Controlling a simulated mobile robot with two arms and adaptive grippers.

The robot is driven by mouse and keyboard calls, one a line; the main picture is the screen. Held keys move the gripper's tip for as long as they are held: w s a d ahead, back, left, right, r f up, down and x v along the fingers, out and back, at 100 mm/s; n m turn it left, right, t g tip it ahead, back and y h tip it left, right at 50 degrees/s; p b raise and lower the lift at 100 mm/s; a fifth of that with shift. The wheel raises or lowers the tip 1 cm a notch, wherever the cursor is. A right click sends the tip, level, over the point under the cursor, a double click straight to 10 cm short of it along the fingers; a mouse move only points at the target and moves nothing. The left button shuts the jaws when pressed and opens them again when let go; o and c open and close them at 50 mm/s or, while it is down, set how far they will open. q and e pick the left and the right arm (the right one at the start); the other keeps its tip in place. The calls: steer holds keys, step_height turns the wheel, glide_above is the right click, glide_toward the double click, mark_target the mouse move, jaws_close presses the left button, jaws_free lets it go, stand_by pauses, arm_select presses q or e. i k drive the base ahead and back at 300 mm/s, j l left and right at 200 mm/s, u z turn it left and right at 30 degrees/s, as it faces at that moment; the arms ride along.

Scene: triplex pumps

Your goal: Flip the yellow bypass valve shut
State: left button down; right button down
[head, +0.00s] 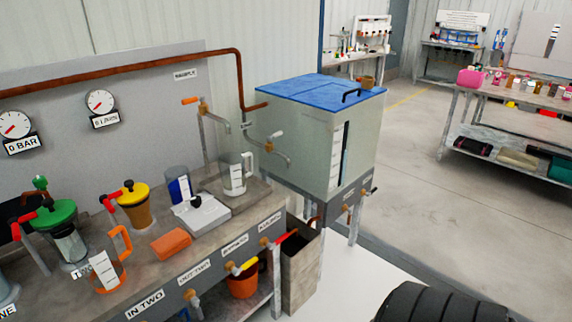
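A valve with a yellow lever handle (243,267) sits on the front edge of the pump bench, low in the middle of the head view. Its handle points to the right, roughly along the bench front, from a brass-coloured body. A small label (235,245) is on the panel above it, too small to read surely. An orange bucket (241,284) stands just below and behind the handle. Neither of my grippers shows in this view.
A valve with a red handle (285,237) is to the right on the same edge. A grey bin (301,268) stands beside the bench. A tank with a blue lid (323,90) is behind. The floor to the right (450,215) is clear. A black ribbed part (440,303) fills the bottom right.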

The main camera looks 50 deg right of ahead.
mark_target(249, 263)
steer(key=z, duration=1.35)
